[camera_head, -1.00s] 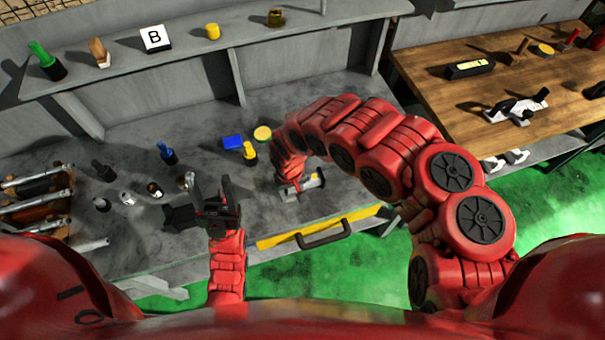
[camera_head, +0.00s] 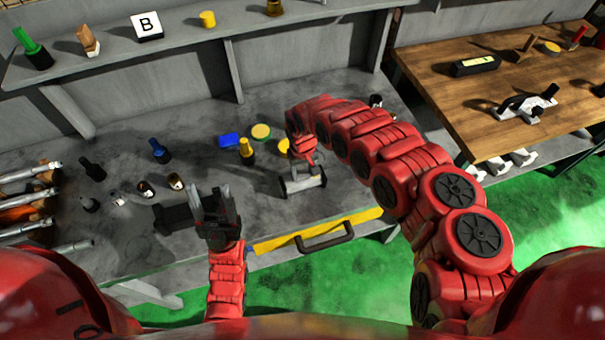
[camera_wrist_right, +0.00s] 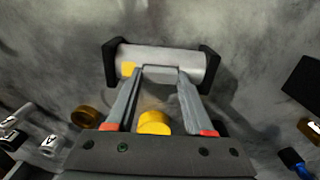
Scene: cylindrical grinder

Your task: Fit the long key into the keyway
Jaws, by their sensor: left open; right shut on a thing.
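A short grey metal cylinder with black end pieces (camera_wrist_right: 193,62) lies on the bench; it also shows in the head view (camera_head: 302,185). My right gripper (camera_wrist_right: 160,80) is above it, fingertips at its surface, shut on a small grey piece (camera_wrist_right: 160,73) that looks like the long key. The piece lies along the cylinder; I cannot tell whether it is seated in a keyway, as the groove is hidden. My left gripper (camera_head: 213,205) is open and empty, fingers up, near the bench's front edge.
A black block (camera_head: 172,216) lies left of my left gripper. A blue block (camera_head: 229,140) and yellow-topped parts (camera_head: 246,149) stand behind the cylinder. Several small bottles and tools stand on the left. A yellow-edged drawer with a black handle (camera_head: 325,238) is at the front.

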